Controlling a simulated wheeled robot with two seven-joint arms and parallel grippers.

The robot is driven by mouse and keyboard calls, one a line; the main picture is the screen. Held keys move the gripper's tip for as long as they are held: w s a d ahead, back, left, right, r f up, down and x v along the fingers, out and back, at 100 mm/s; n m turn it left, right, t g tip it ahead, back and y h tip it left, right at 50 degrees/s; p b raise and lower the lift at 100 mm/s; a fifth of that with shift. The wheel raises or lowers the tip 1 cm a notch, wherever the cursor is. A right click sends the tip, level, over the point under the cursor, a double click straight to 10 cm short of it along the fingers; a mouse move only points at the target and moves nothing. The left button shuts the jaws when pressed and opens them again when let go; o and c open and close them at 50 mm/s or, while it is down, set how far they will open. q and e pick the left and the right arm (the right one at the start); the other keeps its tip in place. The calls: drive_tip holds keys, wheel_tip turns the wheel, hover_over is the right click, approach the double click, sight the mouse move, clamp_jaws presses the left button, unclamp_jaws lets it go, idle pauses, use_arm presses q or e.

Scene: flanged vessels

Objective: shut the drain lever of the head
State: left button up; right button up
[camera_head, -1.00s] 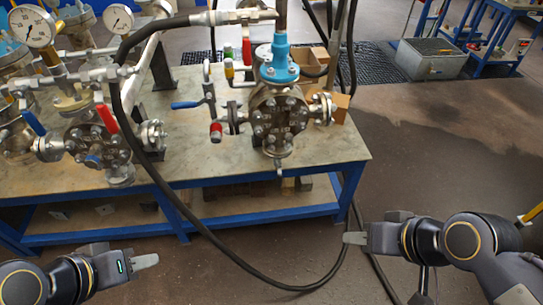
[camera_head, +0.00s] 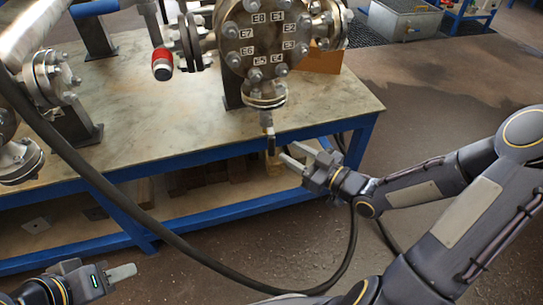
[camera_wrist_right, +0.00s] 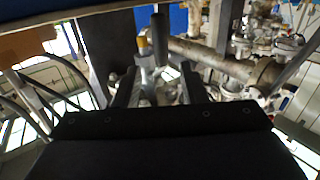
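The head is a round steel flanged vessel (camera_head: 262,38) with bolts and lettered marks, at the top middle of the head view. A drain fitting (camera_head: 264,93) points down from its underside. A short dark lever (camera_head: 270,144) hangs below that, over the table's front edge. My right gripper (camera_head: 294,155) is open just right of the lever, its fingers pointing left towards it; contact cannot be told. In the right wrist view the fingers (camera_wrist_right: 157,88) stand apart, with a dark bar and a yellow-banded part beyond. My left gripper (camera_head: 122,272) is low at the left, away from everything.
The steel-topped table (camera_head: 180,120) has a blue frame and a lower shelf. A thick black hose (camera_head: 150,215) loops in front of it, below my right gripper. A red-capped fitting (camera_head: 162,64) and other flanged pipework (camera_head: 55,75) stand left of the head. The floor at right is open.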

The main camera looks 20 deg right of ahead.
sight(271, 141)
drive_tip(key=b+x, duration=0.1)
drive_tip(key=x, duration=0.6)
drive_tip(key=shift+w+a+r+b, duration=0.1)
drive_tip(key=shift+w+a+b, duration=0.1)
drive_tip(key=shift+b, duration=0.15)
drive_tip(key=shift+c, duration=0.4)
clamp_jaws()
